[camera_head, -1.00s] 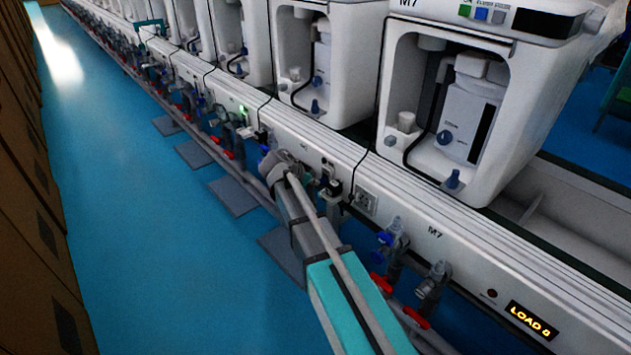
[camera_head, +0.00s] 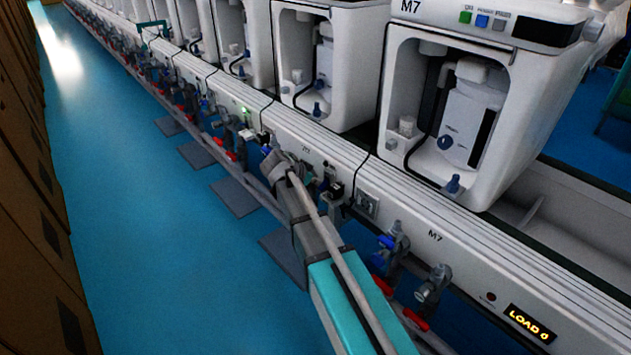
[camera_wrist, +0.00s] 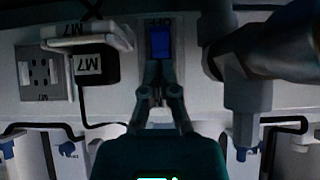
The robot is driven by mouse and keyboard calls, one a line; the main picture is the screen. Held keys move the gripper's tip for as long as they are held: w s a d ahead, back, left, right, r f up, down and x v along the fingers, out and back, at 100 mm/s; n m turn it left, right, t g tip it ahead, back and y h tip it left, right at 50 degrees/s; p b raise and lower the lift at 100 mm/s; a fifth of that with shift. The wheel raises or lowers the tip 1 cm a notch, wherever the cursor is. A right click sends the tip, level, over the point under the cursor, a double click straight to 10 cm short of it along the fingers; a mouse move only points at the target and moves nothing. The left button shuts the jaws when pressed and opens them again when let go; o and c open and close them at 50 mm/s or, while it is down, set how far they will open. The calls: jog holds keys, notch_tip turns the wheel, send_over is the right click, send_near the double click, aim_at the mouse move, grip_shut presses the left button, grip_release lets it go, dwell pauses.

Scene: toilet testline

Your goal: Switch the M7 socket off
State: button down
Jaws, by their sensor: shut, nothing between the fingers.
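The M7 socket plate (camera_wrist: 43,74) is at the left in the wrist view, grey with dark holes. A black plug labelled M7 (camera_wrist: 95,65) with a cable is beside it. A blue rocker switch (camera_wrist: 160,42) in a pale frame is at the upper middle. My gripper (camera_wrist: 161,88) is shut and empty, its fingertips just below the blue switch in the picture; I cannot tell if they touch it. In the head view my gripper (camera_head: 280,162) is at the front rail, left of a socket plate (camera_head: 367,204), its tips unclear.
A dark valve body (camera_wrist: 270,55) is close on the right in the wrist view. In the head view, taps with red handles (camera_head: 415,318) line the rail. The M7 machine (camera_head: 400,60) stands above it. The blue floor (camera_head: 150,250) at left is clear.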

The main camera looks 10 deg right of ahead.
jog(key=shift+a, duration=0.1)
jog(key=shift+s+a+f+b, duration=0.3)
jog(key=shift+s+a, duration=0.15)
jog(key=shift+a, duration=0.15)
jog(key=s+a+f+b, duration=0.2)
jog(key=s+a, duration=0.2)
jog(key=a, duration=0.3)
jog(key=shift+r, duration=0.1)
dwell(0.3)
jog(key=s+d+r+n+g+y+p, duration=0.25)
jog(key=s+n+p, duration=0.2)
jog(key=s, duration=0.25)
jog(key=s+d+r+n+g+y+p, duration=0.1)
jog(key=s+d+r+n+y+p, duration=0.3)
jog(key=s, duration=0.4)
jog(key=s+d+r+n+g+y+p, duration=0.1)
jog(key=s+d+n+y+p, duration=0.2)
jog(key=s+p, duration=0.35)
notch_tip(320, 180, up, 38)
jog(key=h+p, duration=0.1)
jog(key=p, duration=3.5)
jog(key=shift+s+f+n+p, duration=0.15)
jog(key=shift+n+p, duration=0.15)
jog(key=shift+n, duration=0.05)
